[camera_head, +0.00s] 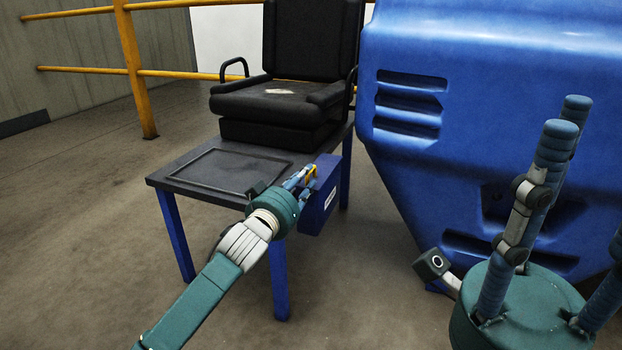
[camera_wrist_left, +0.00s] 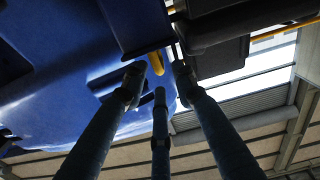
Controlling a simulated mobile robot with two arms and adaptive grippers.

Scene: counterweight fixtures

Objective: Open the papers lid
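My left gripper (camera_head: 306,178) is at the handle. In the left wrist view its fingers (camera_wrist_left: 158,78) are spread, with the handle just beyond and between the tips; contact is not clear. The box looks closed. My right gripper (camera_head: 565,122) is at the lower right, fingers upward, apart and empty.
The table (camera_head: 225,172) has a flat dark top and blue legs. A black chair (camera_head: 290,95) stands behind it. A large blue machine housing (camera_head: 480,130) fills the right. Yellow railings (camera_head: 132,65) run behind. Floor on the left is clear.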

